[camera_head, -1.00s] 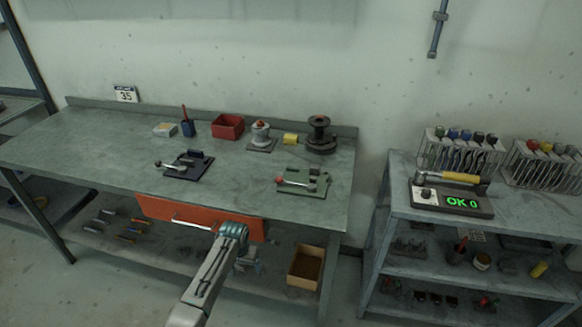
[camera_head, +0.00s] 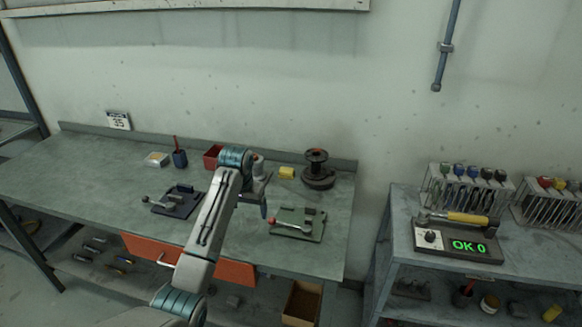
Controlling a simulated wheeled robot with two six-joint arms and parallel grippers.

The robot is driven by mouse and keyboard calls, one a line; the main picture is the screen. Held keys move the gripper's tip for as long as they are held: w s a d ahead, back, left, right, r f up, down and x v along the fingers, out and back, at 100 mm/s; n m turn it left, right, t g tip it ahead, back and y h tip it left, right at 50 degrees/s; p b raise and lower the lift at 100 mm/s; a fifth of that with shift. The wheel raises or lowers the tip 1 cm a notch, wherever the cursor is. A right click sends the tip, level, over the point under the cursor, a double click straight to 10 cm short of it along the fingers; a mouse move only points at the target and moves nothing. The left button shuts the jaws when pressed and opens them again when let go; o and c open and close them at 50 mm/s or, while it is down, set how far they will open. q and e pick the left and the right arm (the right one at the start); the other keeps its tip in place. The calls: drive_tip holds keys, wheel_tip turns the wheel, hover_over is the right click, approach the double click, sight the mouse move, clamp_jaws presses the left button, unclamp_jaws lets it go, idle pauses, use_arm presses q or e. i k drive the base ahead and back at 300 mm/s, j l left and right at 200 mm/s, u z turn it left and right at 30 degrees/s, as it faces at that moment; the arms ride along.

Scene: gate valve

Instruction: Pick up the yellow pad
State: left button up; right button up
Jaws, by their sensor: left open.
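The yellow pad (camera_head: 286,173) is a small yellow block lying at the back of the workbench, just left of the dark spool. Nothing covers it. My left arm reaches up over the bench from below, and its left gripper (camera_head: 264,210) points down to the left of and nearer than the pad, apart from it. The left gripper is open and small in the view, with nothing seen between its fingers. My right gripper is out of view.
A dark spool (camera_head: 318,170) stands right of the pad. A green plate fixture (camera_head: 300,224) with a red-knobbed lever lies in front. A red bin (camera_head: 212,156) is partly hidden behind my arm. A dark fixture (camera_head: 175,200) lies to the left.

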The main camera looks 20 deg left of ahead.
sight(285, 173)
drive_tip(key=i, duration=1.15)
